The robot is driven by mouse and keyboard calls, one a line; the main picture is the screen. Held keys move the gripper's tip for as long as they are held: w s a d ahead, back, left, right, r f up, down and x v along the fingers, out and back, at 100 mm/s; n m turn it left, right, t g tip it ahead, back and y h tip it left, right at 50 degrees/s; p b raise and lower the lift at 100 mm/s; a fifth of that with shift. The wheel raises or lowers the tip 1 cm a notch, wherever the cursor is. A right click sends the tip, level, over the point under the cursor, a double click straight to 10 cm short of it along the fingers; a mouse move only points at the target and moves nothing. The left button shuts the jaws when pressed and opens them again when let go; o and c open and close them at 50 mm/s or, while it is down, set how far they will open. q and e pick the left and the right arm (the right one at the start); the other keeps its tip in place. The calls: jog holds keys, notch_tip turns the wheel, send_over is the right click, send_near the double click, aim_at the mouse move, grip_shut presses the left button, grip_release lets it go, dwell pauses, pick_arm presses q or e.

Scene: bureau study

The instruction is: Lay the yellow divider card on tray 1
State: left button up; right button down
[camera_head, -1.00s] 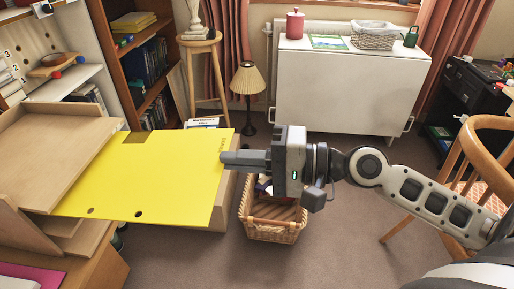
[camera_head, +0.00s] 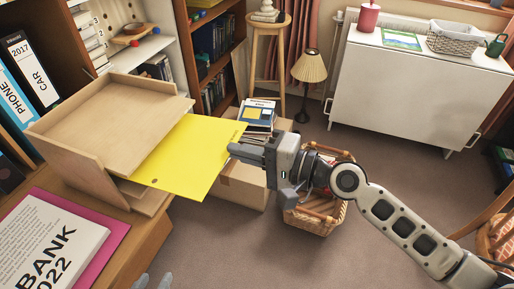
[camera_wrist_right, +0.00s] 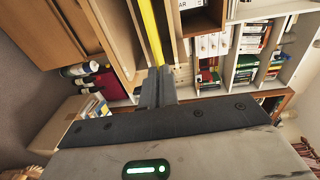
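The yellow divider card (camera_head: 195,160) is held flat by its right end. Its left part is hidden under the upper tier (camera_head: 110,110) of a wooden letter tray, above the lower tier (camera_head: 150,200). I cannot tell whether it touches the lower tier. No tray number is readable. My right gripper (camera_head: 238,147) is shut on the card's right edge, out beyond the tray's open side. In the right wrist view the card (camera_wrist_right: 150,30) shows edge-on as a yellow strip between wooden boards.
A book (camera_head: 50,245) on a magenta folder (camera_head: 112,228) lies in front of the tray on the desk. Binders (camera_head: 30,70) stand at the left. A cardboard box (camera_head: 240,185) and a wicker basket (camera_head: 318,222) are on the floor below my right gripper.

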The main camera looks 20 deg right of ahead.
aim_at(194, 142)
jog(key=x, duration=0.3)
jog(key=shift+w+a+f+p, duration=0.1)
jog(key=shift+a+p, duration=0.2)
jog(key=shift+f+x, duration=0.2)
jog(key=shift+x, duration=1.55)
jog(key=shift+f+x, duration=0.2)
jog(key=shift+x, duration=1.5)
jog(key=shift+f+b, duration=0.4)
jog(key=shift+b, duration=0.15)
jog(key=shift+f, duration=0.15)
jog(key=c, duration=1.7)
grip_release()
jog(key=shift+a, duration=0.1)
jog(key=o, duration=0.6)
jog(key=shift+c, duration=0.2)
